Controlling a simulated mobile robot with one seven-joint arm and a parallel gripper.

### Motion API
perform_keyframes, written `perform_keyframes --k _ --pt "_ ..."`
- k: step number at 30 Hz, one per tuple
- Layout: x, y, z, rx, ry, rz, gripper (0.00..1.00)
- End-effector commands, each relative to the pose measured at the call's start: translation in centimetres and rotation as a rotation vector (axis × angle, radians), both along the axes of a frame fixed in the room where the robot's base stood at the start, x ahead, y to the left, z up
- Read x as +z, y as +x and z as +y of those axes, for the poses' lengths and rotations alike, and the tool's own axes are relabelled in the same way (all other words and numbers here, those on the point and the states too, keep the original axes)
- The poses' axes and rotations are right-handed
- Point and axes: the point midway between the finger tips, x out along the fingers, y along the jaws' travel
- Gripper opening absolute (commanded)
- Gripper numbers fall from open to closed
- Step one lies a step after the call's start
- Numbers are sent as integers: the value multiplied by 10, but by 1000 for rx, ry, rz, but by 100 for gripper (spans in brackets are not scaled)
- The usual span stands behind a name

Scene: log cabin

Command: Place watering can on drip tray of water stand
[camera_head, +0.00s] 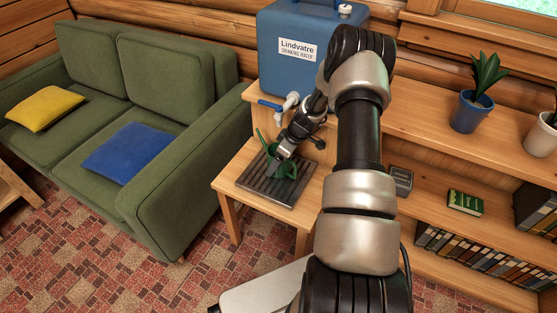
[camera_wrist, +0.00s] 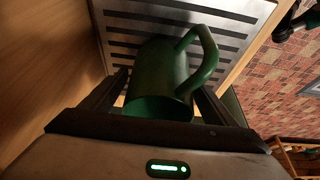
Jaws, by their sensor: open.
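The green watering can (camera_head: 287,168) is on the slatted grey drip tray (camera_head: 262,188) of the water stand, under the tap of the blue water container (camera_head: 284,70). In the wrist view the green can (camera_wrist: 160,80) lies between my two dark fingers, with its handle to the upper right and the slatted tray (camera_wrist: 125,22) behind it. My gripper (camera_head: 279,157) is open around the can; it also shows in the wrist view (camera_wrist: 155,100). The can's underside and its exact contact with the tray are hidden.
The tap (camera_head: 288,104) with a blue lever is close above my gripper. A green sofa (camera_head: 170,170) stands to the left. A wooden shelf (camera_head: 440,140) with potted plants and books is on the right. Patterned floor (camera_head: 90,260) is clear in front of the sofa.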

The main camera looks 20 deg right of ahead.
Motion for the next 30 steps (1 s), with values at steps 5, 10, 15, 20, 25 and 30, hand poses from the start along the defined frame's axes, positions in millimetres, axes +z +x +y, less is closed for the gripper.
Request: perform_keyframes --k 5,10,15,20,25,30 --pt "10 -1 -2 -2 -1 -2 81" --pt "42 -11 -10 -2 -2 -3 81" --pt "76 -23 -19 -2 -2 -1 81" --pt "101 -31 -25 -1 -2 -2 81" --pt "113 -35 -28 0 0 0 81" --pt "114 -36 -28 0 0 0 81"
